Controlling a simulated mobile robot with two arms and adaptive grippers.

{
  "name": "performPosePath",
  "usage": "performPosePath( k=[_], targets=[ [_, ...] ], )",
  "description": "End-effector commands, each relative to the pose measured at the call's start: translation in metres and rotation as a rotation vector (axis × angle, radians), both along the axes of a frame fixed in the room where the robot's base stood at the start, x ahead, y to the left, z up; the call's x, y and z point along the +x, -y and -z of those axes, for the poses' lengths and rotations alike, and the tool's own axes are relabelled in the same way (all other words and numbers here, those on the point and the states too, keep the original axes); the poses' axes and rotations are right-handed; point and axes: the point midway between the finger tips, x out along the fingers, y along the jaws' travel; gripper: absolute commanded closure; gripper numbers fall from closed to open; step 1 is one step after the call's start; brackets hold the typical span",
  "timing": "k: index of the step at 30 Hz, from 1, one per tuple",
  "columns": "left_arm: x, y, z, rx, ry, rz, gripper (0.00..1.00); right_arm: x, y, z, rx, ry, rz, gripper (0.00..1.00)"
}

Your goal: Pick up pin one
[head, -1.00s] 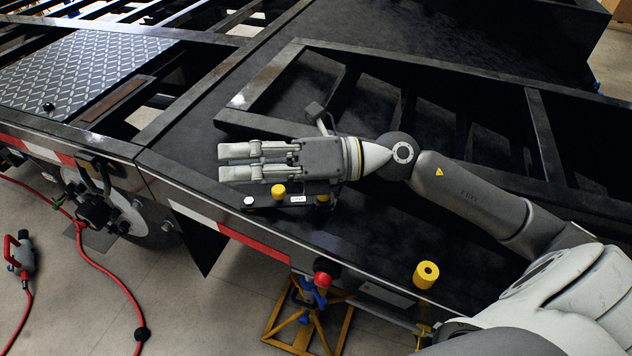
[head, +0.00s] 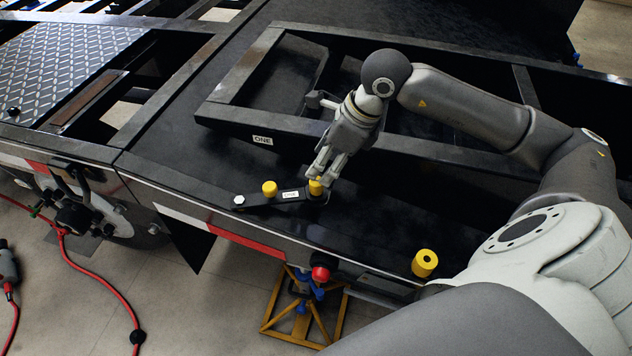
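A black bar (head: 257,201) with a white label (head: 290,195) lies on the trailer's dark deck near its front edge. Two yellow pins stand on it: a left pin (head: 269,187) left of the label and a right pin (head: 316,187) right of it. My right gripper (head: 322,182) points down at the right pin, with its fingertips at or around the pin's head. The fingers partly hide the pin, and I cannot tell whether they press on it. My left gripper is not in view.
A yellow cylinder with a hole (head: 425,263) stands on the deck at the right. A raised black frame (head: 225,115) with a label reading ONE (head: 263,140) lies behind the bar. The deck left of the bar is clear.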

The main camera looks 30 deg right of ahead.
Motion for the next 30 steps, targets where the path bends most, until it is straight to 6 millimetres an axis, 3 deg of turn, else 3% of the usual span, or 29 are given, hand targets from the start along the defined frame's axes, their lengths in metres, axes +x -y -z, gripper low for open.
performPosePath(
  k=[12,21,30],
  targets=[
    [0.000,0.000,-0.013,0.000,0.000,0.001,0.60,0.011,-0.013,0.046,0.004,-0.001,0.000,0.48],
    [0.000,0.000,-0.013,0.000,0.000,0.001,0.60,0.014,-0.014,0.052,0.001,0.002,0.000,0.48],
    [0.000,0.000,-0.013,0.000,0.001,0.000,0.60,0.014,-0.014,0.052,0.001,0.002,0.000,0.86]
  ],
)
